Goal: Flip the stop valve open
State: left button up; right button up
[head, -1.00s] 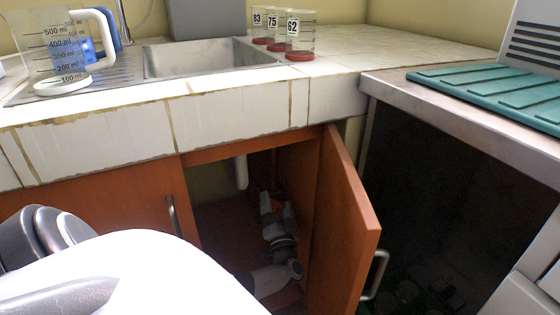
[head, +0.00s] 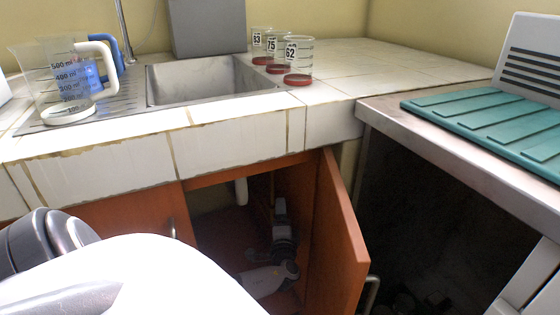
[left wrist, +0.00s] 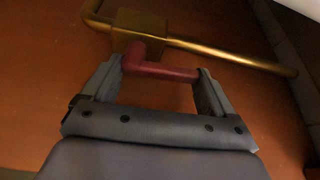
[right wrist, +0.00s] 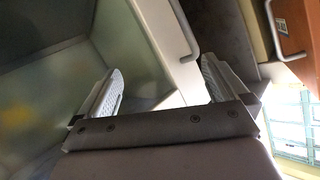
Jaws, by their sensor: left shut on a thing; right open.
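The stop valve shows in the left wrist view as a brass body (left wrist: 142,28) on a brass pipe (left wrist: 235,55). Its red handle (left wrist: 165,71) lies roughly crosswise to my left gripper (left wrist: 158,73). The fingers stand at either end of the handle, shut on it. In the head view, my left gripper (head: 280,208) is inside the open cabinet under the sink, and the valve cannot be made out there. My right gripper (right wrist: 160,88) is open and empty in the right wrist view, and it is out of the head view.
The open cabinet door (head: 340,235) stands just right of my left forearm. The tiled counter (head: 235,140) above holds a sink (head: 200,83), a measuring jug (head: 65,85) and numbered jars (head: 298,62). A metal bench (head: 445,130) with a green mat (head: 495,120) is at the right.

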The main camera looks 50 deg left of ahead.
pick_arm(q)
jog(key=shift+w+d+m, duration=0.1)
jog(key=shift+m, duration=0.3)
pick_arm(e)
jog(key=shift+s+d+f, duration=0.3)
jog(key=shift+s+d, duration=0.05)
jog(key=shift+d, duration=0.05)
pick_arm(q)
jog(key=o, duration=1.3)
pick_arm(e)
jog(key=shift+r, duration=0.1)
pick_arm(q)
jog(key=p+v, duration=0.2)
jog(key=v, duration=0.5)
pick_arm(e)
jog(key=shift+s+d+r+n+h, duration=0.1)
jog(key=shift+s+d+n+h, duration=0.2)
jog(key=shift+d+h, duration=0.45)
